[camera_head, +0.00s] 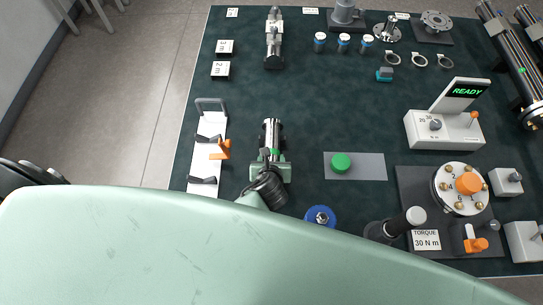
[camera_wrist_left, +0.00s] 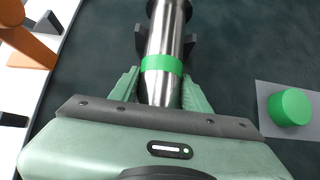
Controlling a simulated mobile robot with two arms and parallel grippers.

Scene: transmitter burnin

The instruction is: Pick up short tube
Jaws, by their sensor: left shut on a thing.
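The short tube (camera_head: 271,133) is a shiny metal cylinder with a green band, on the dark table mat at left centre. In the left wrist view the short tube (camera_wrist_left: 165,45) runs up from between the green finger pads, with its far part by a dark cradle. My left gripper (camera_head: 271,168) is shut on the tube around its near part; it also shows in the left wrist view (camera_wrist_left: 162,88). I cannot tell whether the tube still rests on its support. My right gripper is not clearly in view.
A white tray (camera_head: 206,168) with an orange clamp (camera_head: 220,150) stands close on the left. A green button (camera_head: 341,162) on a grey plate lies to the right. A READY console (camera_head: 420,130), a bolted flange (camera_head: 442,199) and a torque sign (camera_head: 427,240) are farther right.

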